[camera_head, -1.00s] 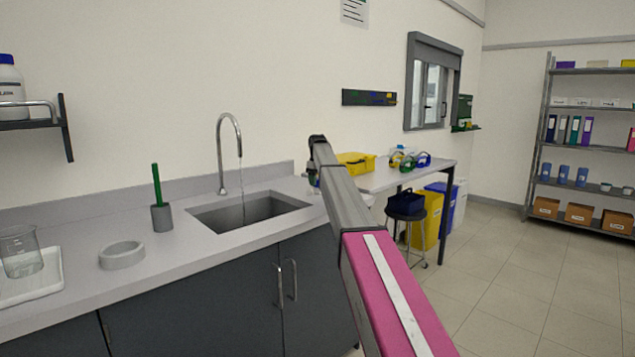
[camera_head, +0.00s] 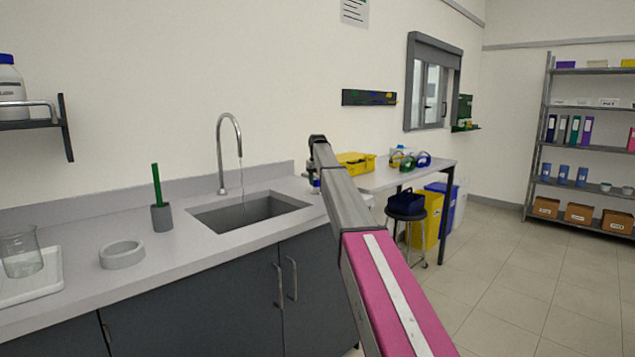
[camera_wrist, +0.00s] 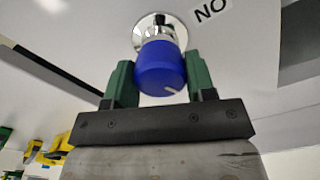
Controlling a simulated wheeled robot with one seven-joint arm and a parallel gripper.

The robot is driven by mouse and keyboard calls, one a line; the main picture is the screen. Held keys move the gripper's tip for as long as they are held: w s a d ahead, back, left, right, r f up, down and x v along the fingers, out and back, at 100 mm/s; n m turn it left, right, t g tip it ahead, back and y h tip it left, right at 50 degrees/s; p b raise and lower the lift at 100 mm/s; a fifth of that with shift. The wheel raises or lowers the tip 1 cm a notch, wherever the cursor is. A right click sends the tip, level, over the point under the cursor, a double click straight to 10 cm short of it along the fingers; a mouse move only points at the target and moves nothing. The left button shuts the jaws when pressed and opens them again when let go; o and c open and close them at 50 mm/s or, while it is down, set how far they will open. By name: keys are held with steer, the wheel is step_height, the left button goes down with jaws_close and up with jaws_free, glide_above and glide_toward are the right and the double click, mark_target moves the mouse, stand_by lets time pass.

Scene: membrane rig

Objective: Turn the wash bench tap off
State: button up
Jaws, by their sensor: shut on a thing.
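The tap knob is a blue cap (camera_wrist: 161,68) with a white pointer mark at its lower right, on a round chrome base (camera_wrist: 158,28). In the wrist view my gripper (camera_wrist: 160,74) has its green fingers on both sides of the cap, shut on it. In the head view a bit of blue shows beside my arm, which hides most of the gripper. The curved chrome spout (camera_head: 220,150) stands behind the grey sink (camera_head: 250,213). A thin, faint stream of water (camera_head: 241,172) hangs from its mouth.
A label reading "NO" (camera_wrist: 211,9) lies beside the knob. On the bench (camera_head: 130,215) stand a green-handled brush in a grey pot (camera_head: 161,217), a grey ring (camera_head: 122,254) and a beaker (camera_head: 20,252) on a white tray. A yellow box (camera_head: 356,163) sits further right.

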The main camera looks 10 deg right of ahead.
mark_target(318, 179)
steer(key=shift+m, duration=1.9)
steer(key=o, duration=0.9)
steer(key=shift+r, duration=0.1)
step_height(318, 179, up, 10)
steer(key=shift+f, duration=0.15)
steer(key=shift+r, duration=0.5)
steer(key=shift+s, duration=0.1)
